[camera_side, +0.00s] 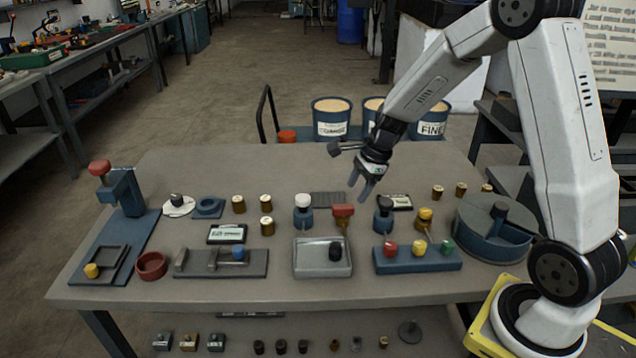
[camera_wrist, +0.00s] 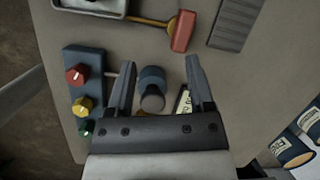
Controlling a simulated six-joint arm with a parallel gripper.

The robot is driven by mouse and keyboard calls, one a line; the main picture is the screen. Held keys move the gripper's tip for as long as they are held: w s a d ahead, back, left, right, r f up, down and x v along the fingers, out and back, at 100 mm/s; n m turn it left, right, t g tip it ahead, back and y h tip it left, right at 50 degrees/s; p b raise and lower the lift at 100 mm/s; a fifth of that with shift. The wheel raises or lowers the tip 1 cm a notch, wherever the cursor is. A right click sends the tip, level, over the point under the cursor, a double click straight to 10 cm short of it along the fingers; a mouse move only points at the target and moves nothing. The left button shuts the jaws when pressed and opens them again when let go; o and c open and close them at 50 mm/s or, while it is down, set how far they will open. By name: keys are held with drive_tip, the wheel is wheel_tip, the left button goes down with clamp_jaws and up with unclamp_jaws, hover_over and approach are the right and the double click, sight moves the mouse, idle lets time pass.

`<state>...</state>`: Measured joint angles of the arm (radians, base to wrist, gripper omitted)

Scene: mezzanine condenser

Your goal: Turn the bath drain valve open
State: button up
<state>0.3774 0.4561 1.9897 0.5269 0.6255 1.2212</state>
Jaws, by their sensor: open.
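A grey metal tray-like bath (camera_side: 322,270) stands at the front middle of the table. A red handle (camera_side: 343,211) stands behind it; in the wrist view the red handle (camera_wrist: 183,30) sits at the end of a brass rod running to the bath (camera_wrist: 92,7). It looks like the drain valve, but no label shows. My gripper (camera_side: 361,192) is open and empty above the table, behind and right of the red handle. In the wrist view its fingers (camera_wrist: 160,72) straddle, from above, a blue fitting with a dark knob (camera_wrist: 152,96); contact is not visible.
A blue block (camera_side: 418,265) with red, yellow and green knobs sits right of the bath. A white-knobbed fitting (camera_side: 303,215) and a yellow-knobbed one (camera_side: 425,217) stand nearby. A round blue tub (camera_side: 490,245) is at the right. A flat grille (camera_side: 328,199) lies behind.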

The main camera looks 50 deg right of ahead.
sight(344, 206)
drive_tip(key=d+m, duration=0.1)
drive_tip(key=w+m, duration=0.1)
drive_tip(key=w+d+m, duration=0.1)
drive_tip(key=shift+d+f+m+y, duration=0.25)
drive_tip(key=shift+d+m+y, duration=0.05)
drive_tip(key=shift+d+m, duration=0.1)
drive_tip(key=shift+x, duration=3.9)
drive_tip(key=shift+w, duration=0.1)
drive_tip(key=shift+c, duration=0.2)
clamp_jaws()
